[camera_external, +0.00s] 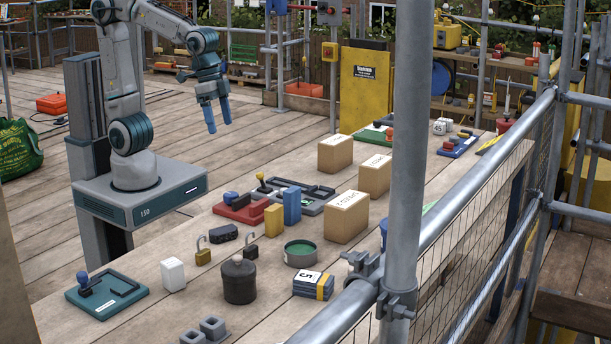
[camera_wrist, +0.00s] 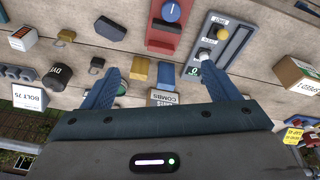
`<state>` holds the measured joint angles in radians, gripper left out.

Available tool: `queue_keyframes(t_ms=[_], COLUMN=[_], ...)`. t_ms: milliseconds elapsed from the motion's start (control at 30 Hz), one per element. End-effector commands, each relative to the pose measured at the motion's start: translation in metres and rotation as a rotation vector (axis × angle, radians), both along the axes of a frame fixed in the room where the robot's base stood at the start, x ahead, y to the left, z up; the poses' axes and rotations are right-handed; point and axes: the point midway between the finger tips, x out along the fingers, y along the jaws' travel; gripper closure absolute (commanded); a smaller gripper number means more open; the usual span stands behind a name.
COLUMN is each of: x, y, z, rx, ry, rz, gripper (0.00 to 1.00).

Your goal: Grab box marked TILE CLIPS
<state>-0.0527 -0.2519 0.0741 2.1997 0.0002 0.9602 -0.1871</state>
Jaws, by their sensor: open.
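Three cardboard boxes stand on the long wooden bench in the external view: a near one (camera_external: 343,222) with print on its top label, a middle one (camera_external: 375,177), and a far one (camera_external: 335,155). I cannot make out TILE CLIPS on any of them. In the wrist view, a cardboard box (camera_wrist: 292,82) with a white printed label sits at the right edge, outside my fingers. My gripper (camera_external: 218,128) is open and empty, pointing down above the bench, left of the boxes. Its two blue fingers are spread in the wrist view (camera_wrist: 156,76).
The bench carries a red tray (camera_external: 240,209), a grey tray (camera_external: 308,204), yellow (camera_external: 273,220) and blue (camera_external: 292,207) blocks, a green round tin (camera_external: 301,253), a dark pot (camera_external: 239,281) and padlocks. A scaffold pole (camera_external: 408,130) and mesh rail stand along the right.

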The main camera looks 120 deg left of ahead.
Motion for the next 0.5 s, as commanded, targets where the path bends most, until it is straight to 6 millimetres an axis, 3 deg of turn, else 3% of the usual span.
queue_keyframes(t_ms=[33, 233, 500], x=[0.021, 0.090, 0.171], y=[0.012, 0.065, 0.148], z=[0.005, 0.019, 0.014], rx=[-0.008, -0.024, -0.003], ry=[0.007, 0.020, 0.028], rz=[0.062, 0.320, 0.659], gripper=[0.18, 0.18, 0.18])
